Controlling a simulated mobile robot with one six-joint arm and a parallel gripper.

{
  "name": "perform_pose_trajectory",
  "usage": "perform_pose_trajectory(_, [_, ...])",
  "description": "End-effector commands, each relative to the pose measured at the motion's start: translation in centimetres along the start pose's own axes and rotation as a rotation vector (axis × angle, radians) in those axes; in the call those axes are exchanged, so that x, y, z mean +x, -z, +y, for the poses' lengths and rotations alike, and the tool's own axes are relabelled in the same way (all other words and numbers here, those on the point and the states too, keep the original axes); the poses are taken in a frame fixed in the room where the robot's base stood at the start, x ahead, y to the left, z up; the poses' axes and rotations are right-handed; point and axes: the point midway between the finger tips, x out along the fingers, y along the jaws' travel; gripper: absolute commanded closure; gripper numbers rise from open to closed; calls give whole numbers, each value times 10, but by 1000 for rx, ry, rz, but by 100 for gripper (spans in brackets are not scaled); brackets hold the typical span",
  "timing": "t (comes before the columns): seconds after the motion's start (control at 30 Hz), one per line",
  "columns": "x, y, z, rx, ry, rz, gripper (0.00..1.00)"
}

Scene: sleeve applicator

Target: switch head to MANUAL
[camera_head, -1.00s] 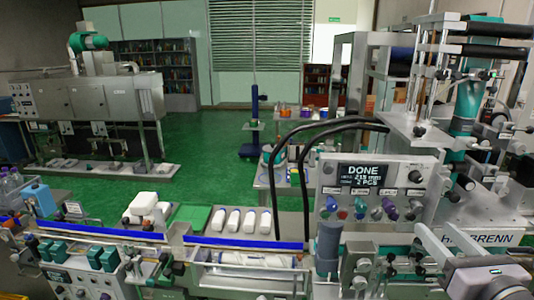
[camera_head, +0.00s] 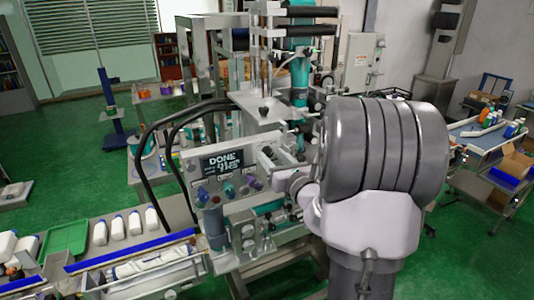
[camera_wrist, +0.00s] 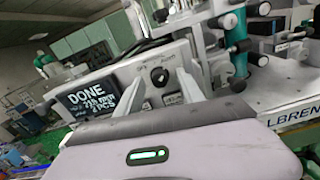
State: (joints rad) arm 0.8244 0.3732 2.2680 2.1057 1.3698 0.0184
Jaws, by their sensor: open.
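The control panel (camera_head: 222,165) of the applicator stands left of my arm in the head view; its display (camera_head: 222,162) reads DONE. In the wrist view the display (camera_wrist: 88,97) is at the left, also reading DONE. A dark rotary knob (camera_wrist: 160,76) sits on the panel's upper part to its right, under small labels I cannot read surely. My gripper (camera_wrist: 156,88) is open, facing the panel, with its fingers on either side of the knob in the picture. I cannot tell whether they touch it. In the head view my gripper (camera_head: 272,170) is partly hidden by my wrist.
Coloured buttons (camera_head: 228,190) line the panel's lower part. The machine's column and rollers (camera_head: 300,50) rise behind it. A conveyor with white bottles (camera_head: 120,228) runs at the left. A table with boxes (camera_head: 490,150) stands at the right.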

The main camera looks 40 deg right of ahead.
Motion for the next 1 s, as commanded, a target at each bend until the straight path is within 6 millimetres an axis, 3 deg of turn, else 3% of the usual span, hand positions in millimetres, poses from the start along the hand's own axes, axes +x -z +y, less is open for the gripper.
perform_pose_trajectory(0.3, [5,0,0,1,0,0,55])
perform_pose_trajectory(0.53, [4,0,0,1,0,0,98])
perform_pose_trajectory(0.57, [4,0,0,1,0,0,100])
perform_pose_trajectory(1.0, [4,2,0,-85,0,-2,100])
